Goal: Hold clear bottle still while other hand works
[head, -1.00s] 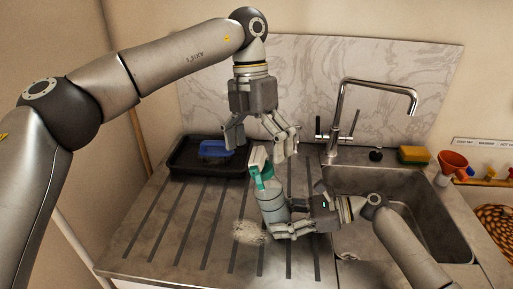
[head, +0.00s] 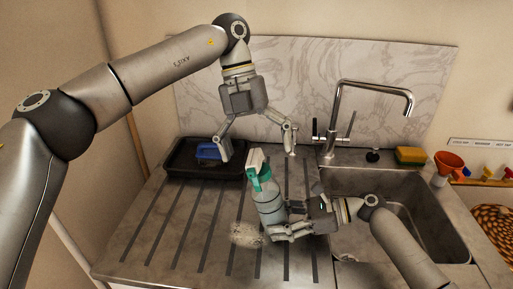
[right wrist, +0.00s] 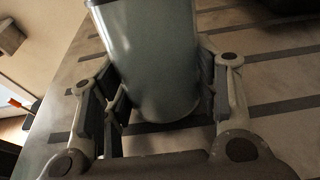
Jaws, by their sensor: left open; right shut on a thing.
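The clear bottle (head: 269,206) stands on the ribbed drainboard, left of the sink, with a green and white spray head (head: 258,170) on top. My right gripper (head: 276,233) is shut on the lower part of the bottle. In the right wrist view the bottle body (right wrist: 155,70) sits between the two fingers (right wrist: 160,110); its top is out of that view. My left gripper (head: 257,152) is open and empty, its fingers spread wide above and around the height of the spray head, which it does not visibly grip.
A black tray (head: 182,170) with a blue brush (head: 208,151) lies at the back left. The sink (head: 425,215) and tap (head: 345,110) are to the right.

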